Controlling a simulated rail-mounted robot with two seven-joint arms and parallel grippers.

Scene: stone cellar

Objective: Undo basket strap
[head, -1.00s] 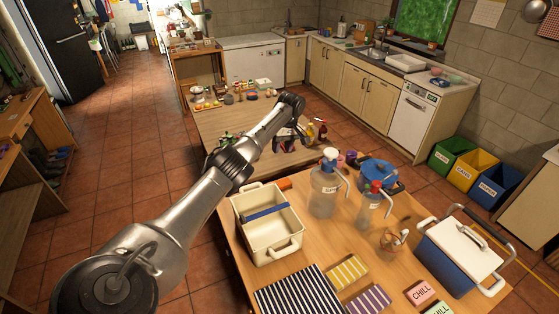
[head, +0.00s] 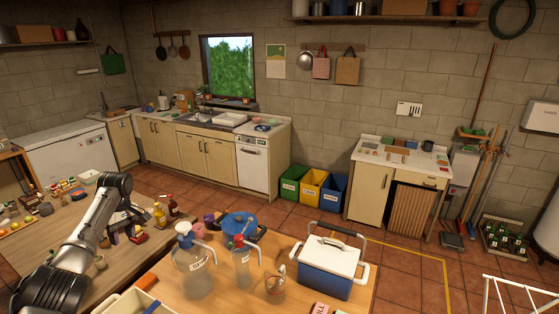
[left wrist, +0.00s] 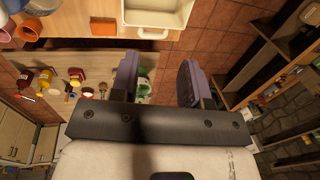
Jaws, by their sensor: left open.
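The cream basket (head: 135,303) is cut off by the bottom edge of the head view, at the front left of the near wooden table. It also shows at the top of the left wrist view (left wrist: 155,33), where only one end with its handle is in frame. I do not make out its strap in either view now. My left gripper (head: 130,217) is beyond the basket, above the farther table. In the left wrist view its two fingers (left wrist: 160,78) are apart with nothing held between them. My right gripper is not in view.
Pump bottles (head: 193,265) and a glass jar (head: 275,285) stand right of the basket. A blue cooler (head: 328,270) with a white lid stands at the table's right. An orange block (head: 147,282) lies beside the basket. Small bottles (head: 160,214) stand near my left gripper.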

